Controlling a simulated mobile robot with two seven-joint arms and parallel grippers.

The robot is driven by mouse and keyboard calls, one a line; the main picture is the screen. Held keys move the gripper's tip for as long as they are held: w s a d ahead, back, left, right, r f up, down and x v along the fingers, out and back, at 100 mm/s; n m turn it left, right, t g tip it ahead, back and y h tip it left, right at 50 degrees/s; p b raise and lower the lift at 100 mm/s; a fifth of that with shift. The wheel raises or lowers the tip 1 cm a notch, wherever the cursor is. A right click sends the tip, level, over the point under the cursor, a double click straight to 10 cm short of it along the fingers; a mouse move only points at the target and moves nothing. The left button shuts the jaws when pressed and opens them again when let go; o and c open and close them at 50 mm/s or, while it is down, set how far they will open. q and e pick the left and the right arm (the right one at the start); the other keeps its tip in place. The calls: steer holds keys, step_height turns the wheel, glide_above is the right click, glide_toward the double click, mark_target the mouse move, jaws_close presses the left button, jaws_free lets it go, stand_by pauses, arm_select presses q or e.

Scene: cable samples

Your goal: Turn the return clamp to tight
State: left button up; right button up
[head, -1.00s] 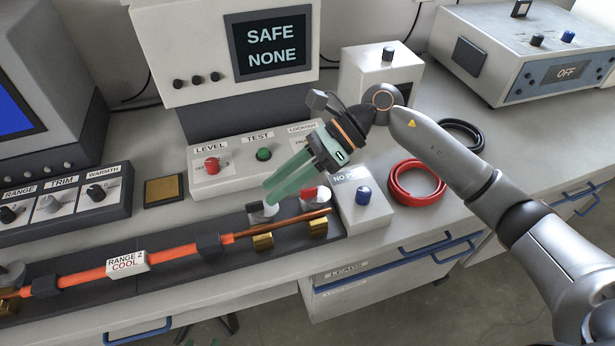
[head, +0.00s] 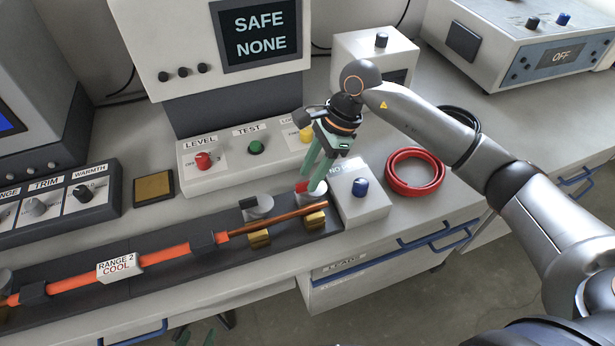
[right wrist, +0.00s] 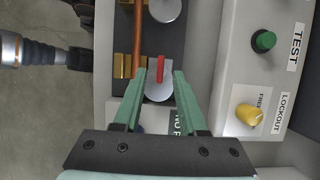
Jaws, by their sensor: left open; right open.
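Two round grey clamps sit at the right end of the dark sample bed. One has a black lever (head: 249,203); the other has a red lever (head: 302,187). I see no label telling which is the return clamp. My right gripper (head: 308,180) is open and points down at the red-lever clamp. In the right wrist view, the red lever (right wrist: 160,69) and its grey disc (right wrist: 160,91) lie between and just beyond the open fingers (right wrist: 157,88). Contact cannot be told. My left gripper (head: 196,337) shows only as green tips at the bottom edge, apart and empty.
A copper rod (head: 280,218) lies over brass blocks (head: 259,239) beside the clamps. A box with a blue knob (head: 360,187) stands close right. Behind is the panel with LEVEL, TEST and a yellow LOCKOUT knob (head: 306,134). The screen (head: 261,34) reads SAFE NONE. A red cable coil (head: 414,173) lies right.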

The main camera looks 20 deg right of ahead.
steer(key=shift+x, duration=1.2)
jaws_close()
